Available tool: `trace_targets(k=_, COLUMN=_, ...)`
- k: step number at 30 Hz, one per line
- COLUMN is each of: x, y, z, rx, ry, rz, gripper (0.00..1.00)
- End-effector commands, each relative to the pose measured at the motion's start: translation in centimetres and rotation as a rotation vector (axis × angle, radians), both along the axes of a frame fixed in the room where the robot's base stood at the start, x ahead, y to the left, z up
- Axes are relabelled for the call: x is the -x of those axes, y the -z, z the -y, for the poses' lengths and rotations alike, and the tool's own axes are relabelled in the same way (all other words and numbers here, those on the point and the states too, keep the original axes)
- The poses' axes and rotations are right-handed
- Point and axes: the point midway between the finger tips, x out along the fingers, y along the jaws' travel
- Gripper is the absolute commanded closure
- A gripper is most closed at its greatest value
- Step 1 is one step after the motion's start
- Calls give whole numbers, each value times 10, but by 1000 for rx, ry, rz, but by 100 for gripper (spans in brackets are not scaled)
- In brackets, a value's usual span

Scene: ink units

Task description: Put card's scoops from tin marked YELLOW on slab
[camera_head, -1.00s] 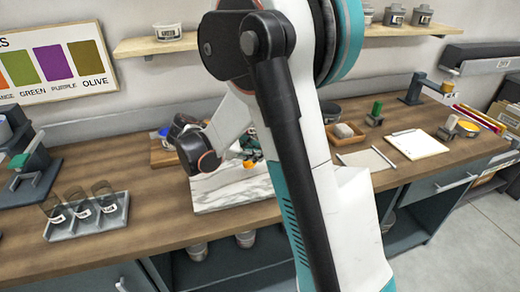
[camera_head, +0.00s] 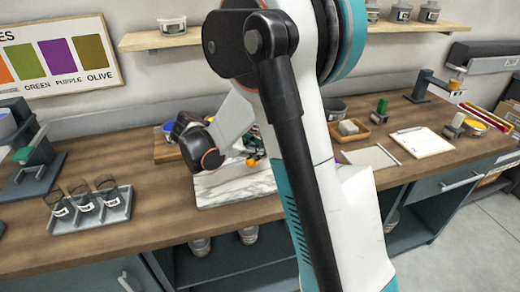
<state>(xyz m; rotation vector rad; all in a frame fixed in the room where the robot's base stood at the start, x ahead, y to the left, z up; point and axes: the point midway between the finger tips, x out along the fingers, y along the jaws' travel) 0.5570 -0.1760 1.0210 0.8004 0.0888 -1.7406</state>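A pale marble slab (camera_head: 228,190) lies on the wooden bench, partly behind my arm. My gripper (camera_head: 254,150) is over the slab's back part, mostly hidden by my own arm links, so its fingers cannot be made out. A small orange-yellow spot (camera_head: 251,162) shows just under it; I cannot tell whether it lies on the slab or is held. A white sheet (camera_head: 422,142), possibly the card, lies at the right of the bench. No label reading YELLOW is legible.
A grey tray (camera_head: 98,219) with several labelled glass jars stands at the left front. A wooden box (camera_head: 350,137) and a flat pale sheet (camera_head: 371,158) lie right of my arm. A colour chart (camera_head: 55,55) hangs behind; a shelf (camera_head: 150,41) holds tins.

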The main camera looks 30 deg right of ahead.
Motion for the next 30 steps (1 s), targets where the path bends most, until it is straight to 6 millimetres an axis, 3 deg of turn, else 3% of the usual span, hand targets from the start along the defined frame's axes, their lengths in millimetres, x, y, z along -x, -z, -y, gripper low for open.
trace_targets(k=30, x=0, y=17, z=0, rx=0, ry=0, rz=0, gripper=100)
